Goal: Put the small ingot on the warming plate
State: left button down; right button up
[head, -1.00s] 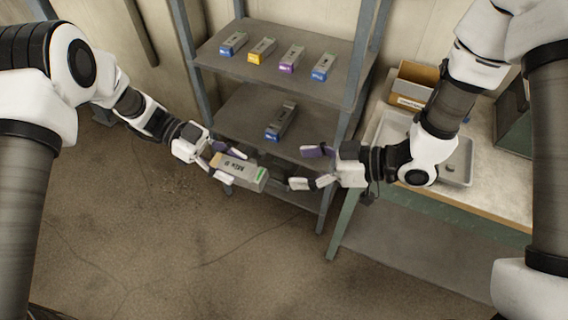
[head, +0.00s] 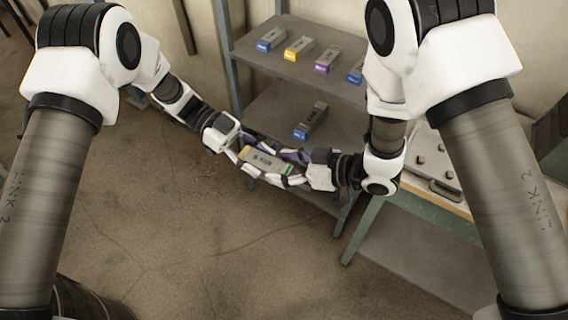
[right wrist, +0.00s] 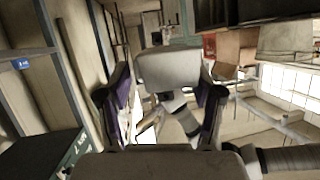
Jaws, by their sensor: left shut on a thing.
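A grey block (head: 266,161) with lettering, an orange end and a green end is held above the floor in front of the shelf. My left gripper (head: 258,157) is shut on it from the left. My right gripper (head: 291,169) is open, its fingers on either side of the block's right, green end; they show apart in the right wrist view (right wrist: 162,98). I cannot tell if they touch it. I cannot tell whether this block is the small ingot. A grey tray (head: 437,185) with dark knobs lies on the bench, partly behind my right arm; I cannot identify the warming plate.
The shelf's upper board (head: 290,72) bears several blocks with blue, yellow and purple ends. One blue-ended block (head: 312,119) lies on the lower board. The green-framed bench (head: 385,196) stands right of the shelf. The floor in front is clear.

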pick_arm(q)
jog(key=shift+s, duration=0.15)
pick_arm(e)
jog(key=shift+w, duration=0.15)
grip_shut()
pick_arm(q)
jog(key=shift+c, duration=2)
grip_release()
pick_arm(e)
jog(key=shift+r, duration=0.1)
